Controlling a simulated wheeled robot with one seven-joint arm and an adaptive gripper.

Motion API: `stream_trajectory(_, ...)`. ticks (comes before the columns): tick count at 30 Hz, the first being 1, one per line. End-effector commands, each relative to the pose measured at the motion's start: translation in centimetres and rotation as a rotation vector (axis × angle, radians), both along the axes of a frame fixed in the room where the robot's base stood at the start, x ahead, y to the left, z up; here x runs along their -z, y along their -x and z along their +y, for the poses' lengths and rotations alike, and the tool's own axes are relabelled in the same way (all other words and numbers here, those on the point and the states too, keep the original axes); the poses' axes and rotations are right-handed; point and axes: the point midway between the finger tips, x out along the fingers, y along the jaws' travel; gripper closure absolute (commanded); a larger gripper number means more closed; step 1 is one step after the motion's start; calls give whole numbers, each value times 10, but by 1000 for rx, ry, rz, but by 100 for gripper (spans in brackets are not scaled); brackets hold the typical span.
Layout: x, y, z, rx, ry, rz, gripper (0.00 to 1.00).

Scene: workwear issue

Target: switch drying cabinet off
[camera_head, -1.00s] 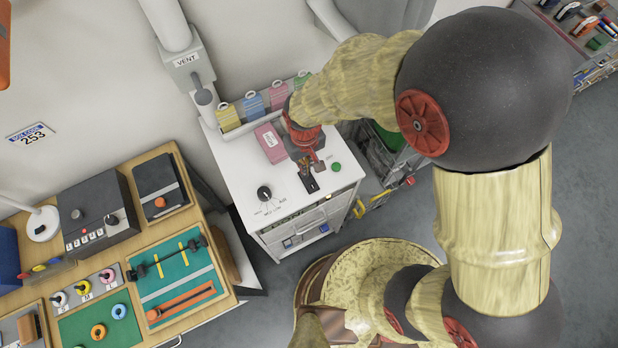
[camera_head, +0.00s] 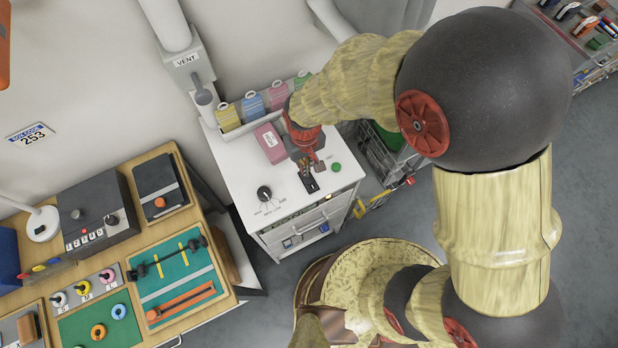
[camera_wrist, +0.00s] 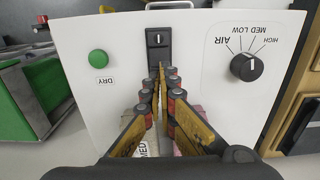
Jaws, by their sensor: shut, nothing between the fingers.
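The drying cabinet (camera_head: 238,172) is a white unit against the wall, with controls on its top. A black rocker switch in a dark housing (camera_head: 311,186) lies near its front edge and shows upright in the wrist view (camera_wrist: 158,40). A green round button labelled DRY (camera_wrist: 98,57) is left of it there. A black knob (camera_wrist: 247,67) marked AIR, MED LOW and HIGH is on the right. My gripper (camera_wrist: 161,70) is shut and empty, its tips at the lower end of the switch housing. Whether they touch it, and the rocker's position, I cannot tell.
A pink box (camera_head: 270,143) and a row of coloured folders (camera_head: 253,107) stand at the back of the cabinet. A vent pipe with a lever (camera_head: 203,97) is behind left. A wooden bench (camera_head: 226,277) stands left, a wire cart (camera_head: 378,152) right.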

Motion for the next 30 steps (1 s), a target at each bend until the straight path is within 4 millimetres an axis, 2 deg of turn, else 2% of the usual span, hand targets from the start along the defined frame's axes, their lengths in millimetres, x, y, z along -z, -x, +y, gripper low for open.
stream_trajectory(30, 14, 0, 0, 0, 0, 0, 100)
